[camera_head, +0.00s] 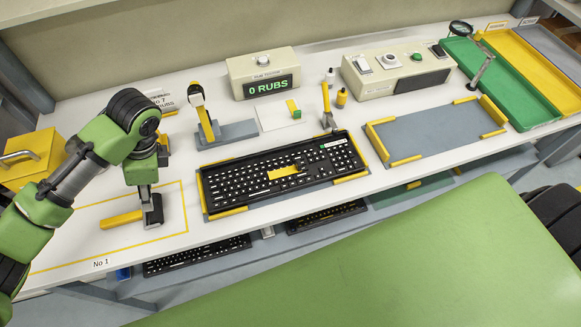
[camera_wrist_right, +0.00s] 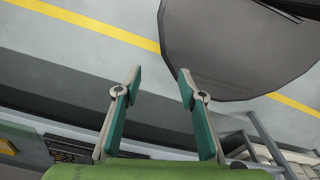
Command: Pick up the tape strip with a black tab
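I cannot make out a tape strip with a black tab for certain. A yellow, jagged-edged strip-like patch (camera_head: 283,172) lies over the middle keys of the black keyboard (camera_head: 240,180); no black tab can be told on it. My left gripper (camera_head: 151,212) is low over the left of the table, beside a yellow bar (camera_head: 120,220). Its fingers are dark and small, so I cannot tell whether they are open or hold the bar. My right gripper (camera_wrist_right: 157,75) is open and empty in the right wrist view, above the floor.
A counter box (camera_head: 264,72) reads "0 RUBS". A grey mat (camera_head: 435,130) with yellow edges is empty. Green (camera_head: 506,100) and yellow trays stand at the right. More keyboards lie below.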

